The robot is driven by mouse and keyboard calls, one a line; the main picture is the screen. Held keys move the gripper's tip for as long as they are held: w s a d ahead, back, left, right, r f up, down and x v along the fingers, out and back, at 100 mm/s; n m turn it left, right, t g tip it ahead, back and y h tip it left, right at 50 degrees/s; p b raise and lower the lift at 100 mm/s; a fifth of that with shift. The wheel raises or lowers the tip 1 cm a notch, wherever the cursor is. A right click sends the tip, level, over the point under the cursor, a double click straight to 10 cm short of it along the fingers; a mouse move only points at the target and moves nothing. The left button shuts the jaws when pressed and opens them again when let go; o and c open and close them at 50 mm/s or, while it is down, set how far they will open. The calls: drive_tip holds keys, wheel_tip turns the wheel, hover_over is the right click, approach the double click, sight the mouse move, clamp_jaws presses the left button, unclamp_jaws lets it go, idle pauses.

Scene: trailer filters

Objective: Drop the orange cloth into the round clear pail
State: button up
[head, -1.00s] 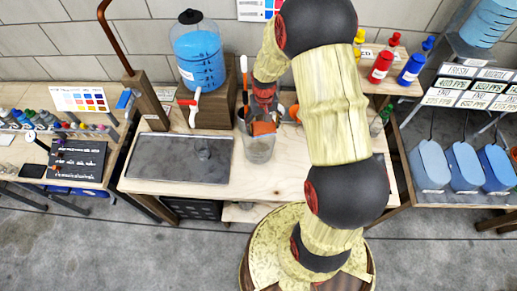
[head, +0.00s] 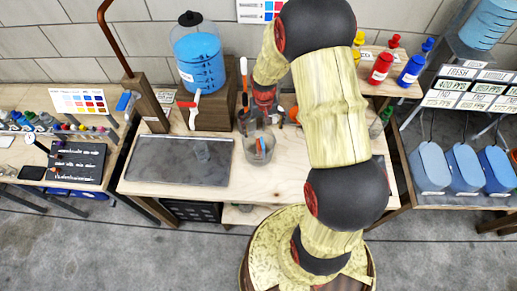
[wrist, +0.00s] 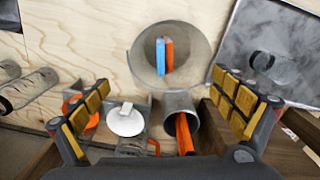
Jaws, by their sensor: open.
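The round clear pail (head: 260,152) stands on the wooden bench, right of the dark tray. In the wrist view the pail (wrist: 139,52) is at top centre, just beyond my fingertips. The orange cloth (wrist: 169,54) shows inside it as a narrow upright strip beside a blue strip (wrist: 160,57). The head view also shows the orange cloth (head: 262,146) within the pail's outline, small and partly behind the clear wall. My gripper (wrist: 165,100) is open, with its padded fingers wide apart and nothing between them. In the head view my arm hides part of the gripper (head: 263,115).
A grey cup (wrist: 180,112) with orange handles and a white-lidded jar (wrist: 125,120) stand close below the fingers in the wrist view. The dark tray (head: 178,172) lies left of the pail. A blue water jug (head: 199,60) on a wooden block stands behind. Bare bench lies in front.

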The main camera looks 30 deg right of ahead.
wheel_tip(320, 180, up, 12)
idle(0.6)
drive_tip(key=s+a+r+n+t+b, duration=0.2)
drive_tip(key=s+a+r+b, duration=0.2)
drive_tip(key=s+a+b, duration=0.3)
drive_tip(key=s+a+r+n+t+b, duration=0.1)
drive_tip(key=s+a+r+t+b, duration=0.2)
drive_tip(key=s, duration=1)
drive_tip(key=a+r+b, duration=0.1)
drive_tip(key=a+b, duration=0.2)
drive_tip(key=a, duration=0.1)
drive_tip(key=shift+r+n+t+b, duration=0.2)
drive_tip(key=shift+n+t+b, duration=0.1)
drive_tip(key=shift+n+b, duration=0.1)
